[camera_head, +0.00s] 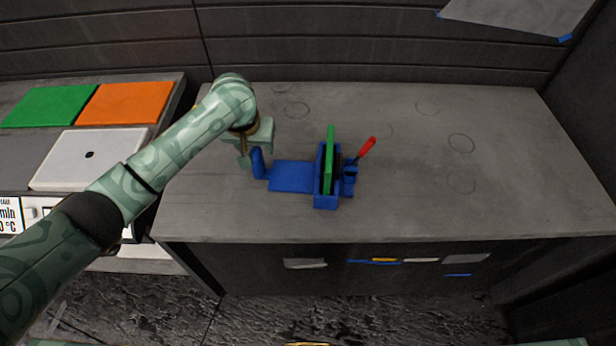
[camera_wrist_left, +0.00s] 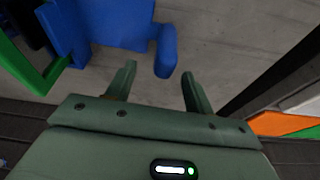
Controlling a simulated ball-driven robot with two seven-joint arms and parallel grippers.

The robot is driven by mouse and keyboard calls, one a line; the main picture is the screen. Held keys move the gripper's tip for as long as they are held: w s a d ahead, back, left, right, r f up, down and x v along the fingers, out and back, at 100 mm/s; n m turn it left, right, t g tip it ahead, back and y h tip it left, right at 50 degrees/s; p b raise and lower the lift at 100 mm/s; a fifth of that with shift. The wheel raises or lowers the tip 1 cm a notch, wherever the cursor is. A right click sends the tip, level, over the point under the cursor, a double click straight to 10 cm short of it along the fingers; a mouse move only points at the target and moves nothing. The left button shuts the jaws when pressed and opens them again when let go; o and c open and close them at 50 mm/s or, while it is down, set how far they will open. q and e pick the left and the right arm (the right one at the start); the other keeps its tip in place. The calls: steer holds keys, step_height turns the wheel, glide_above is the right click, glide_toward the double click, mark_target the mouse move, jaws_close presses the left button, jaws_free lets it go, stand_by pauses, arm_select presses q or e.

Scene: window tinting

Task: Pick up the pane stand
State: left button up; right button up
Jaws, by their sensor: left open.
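The blue pane stand (camera_head: 292,177) is on the grey table. It has a flat base, an upright handle at its left end and a slotted holder at its right end. A green-framed pane (camera_head: 329,160) stands upright in the slot. A tool with a red handle (camera_head: 367,147) leans in the holder's right side. My left gripper (camera_head: 246,158) is at the stand's handle end. My right gripper is not in view.
The grey table (camera_head: 420,190) is clear to the right of the stand. At left, a lower counter holds a green sheet (camera_head: 48,106), an orange sheet (camera_head: 126,104) and a white panel (camera_head: 75,170). A dark wall (camera_head: 370,55) runs behind the table.

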mark_target(257, 152)
arm_select(q)
steer(key=shift+b+x, duration=0.3)
steer(key=shift+x, duration=0.85)
steer(key=shift+w+f, duration=0.15)
steer(key=shift+f, duration=0.25)
steer(key=b+x, duration=0.2)
steer(key=x, duration=0.1)
steer(key=b+x, duration=0.1)
steer(key=shift+s+a+f+b, duration=0.2)
steer(key=shift+a+f+b, duration=0.15)
steer(key=shift+a+f, duration=0.1)
steer(key=shift+w+f, duration=0.2)
steer(key=shift+f, duration=0.05)
steer(key=shift+r, duration=0.2)
jaws_close()
steer(key=shift+d+r, duration=0.1)
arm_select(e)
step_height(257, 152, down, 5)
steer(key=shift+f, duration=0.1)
